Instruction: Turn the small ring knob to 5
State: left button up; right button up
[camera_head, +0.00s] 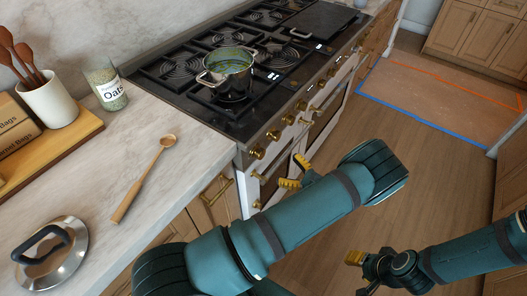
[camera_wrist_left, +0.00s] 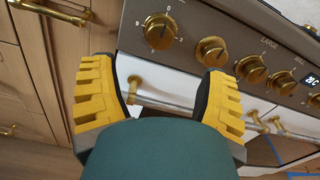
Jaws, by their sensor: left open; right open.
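A row of brass knobs runs along the stove's front panel. In the left wrist view the first knob (camera_wrist_left: 160,30) has a dial with numbers; its setting is too small to read. A second knob (camera_wrist_left: 211,51) is to its right, then a third knob (camera_wrist_left: 250,68) near the word "LARGE". I cannot read which one is the small ring knob. My left gripper (camera_head: 295,172) is open and empty in front of the panel; its yellow fingers (camera_wrist_left: 160,75) are spread below the first two knobs, apparently touching neither. My right gripper (camera_head: 355,258) is open at the lower right, over the floor.
A pot (camera_head: 228,72) stands on the black hob (camera_head: 180,92). Oven handles (camera_wrist_left: 160,92) lie below the knobs. The counter (camera_head: 185,155) holds a wooden spoon (camera_head: 145,178), a lid (camera_head: 65,262) and an oats jar (camera_head: 107,88). The floor (camera_head: 425,165) at right is open.

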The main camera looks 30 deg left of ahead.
aim_at(263, 155)
pick_arm(q)
jog(key=a, duration=0.7)
jog(key=w+a, duration=0.1)
jog(key=a, duration=0.3)
jog(key=shift+a, duration=0.1)
jog(key=c, duration=1.2)
